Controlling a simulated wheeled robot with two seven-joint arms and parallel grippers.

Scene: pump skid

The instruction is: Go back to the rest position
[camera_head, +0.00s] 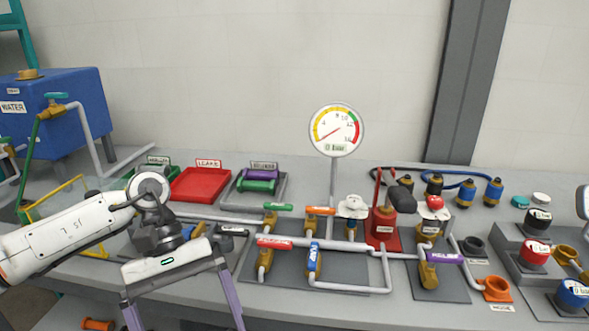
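My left arm comes in from the left, and my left gripper (182,316) hangs in front of the bench's front edge at the lower left. Its two purple fingers are spread wide and point down. Nothing shows between them, and the fingertips run to or past the bottom of the picture. My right gripper is not in view.
The bench (400,312) holds the pump skid pipes with coloured valves, a red pump (384,226) and a round gauge (336,130). A red tray (200,184) and a blue water tank (75,105) stand behind my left arm. Caps and fittings crowd the right side.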

